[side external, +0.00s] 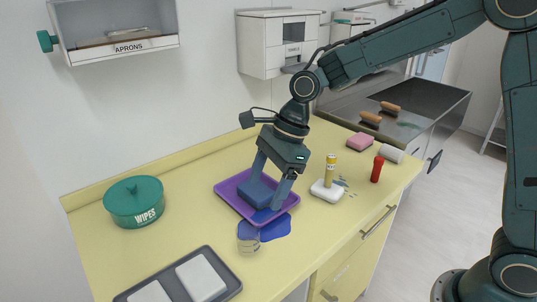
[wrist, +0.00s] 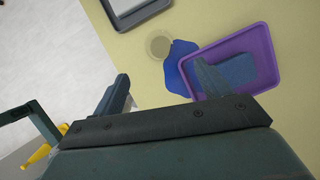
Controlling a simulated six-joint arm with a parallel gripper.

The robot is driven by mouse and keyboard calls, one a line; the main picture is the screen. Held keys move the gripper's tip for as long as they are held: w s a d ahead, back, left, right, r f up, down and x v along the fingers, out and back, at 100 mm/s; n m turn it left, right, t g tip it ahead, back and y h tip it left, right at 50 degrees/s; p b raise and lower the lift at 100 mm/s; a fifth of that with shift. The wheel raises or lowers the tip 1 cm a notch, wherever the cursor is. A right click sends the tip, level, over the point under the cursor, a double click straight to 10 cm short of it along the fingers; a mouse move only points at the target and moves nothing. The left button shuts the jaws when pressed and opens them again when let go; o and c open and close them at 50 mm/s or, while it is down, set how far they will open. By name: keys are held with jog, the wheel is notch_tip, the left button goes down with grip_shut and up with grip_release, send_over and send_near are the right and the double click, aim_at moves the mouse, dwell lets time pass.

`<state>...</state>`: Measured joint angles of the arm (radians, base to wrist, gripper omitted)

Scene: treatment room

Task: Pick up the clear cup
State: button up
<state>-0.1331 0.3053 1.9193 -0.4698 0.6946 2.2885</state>
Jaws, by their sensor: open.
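The clear cup (side external: 248,238) stands on the yellow counter in front of the purple tray, at the edge of a blue patch. In the wrist view the cup (wrist: 160,45) is at top centre, beyond the fingertips and roughly between them sideways. My gripper (side external: 265,194) is open and points down over the purple tray, behind the cup and apart from it. In the wrist view my gripper (wrist: 161,74) has its two fingers spread with nothing between them but counter and part of the blue patch.
The purple tray (side external: 228,192) holds a dark blue block (side external: 255,191). The flat blue patch (side external: 275,229) lies between tray and cup. A grey tray (side external: 228,275) with white pads is in front.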

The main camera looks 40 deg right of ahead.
jog(key=shift+w+a+f, duration=0.1)
jog(key=shift+f, duration=0.05)
jog(key=shift+f, duration=0.1)
send_over(245, 236)
jog(key=s, duration=0.3)
jog(key=shift+w+d+f, duration=0.1)
jog(key=shift+d+f, duration=0.05)
jog(key=shift+f, duration=1.8)
jog(key=shift+w+d+f, duration=0.1)
jog(key=shift+f, duration=1.85)
jog(key=shift+x, duration=2.55)
jog(key=shift+a, duration=0.1)
jog(key=c, duration=1.1)
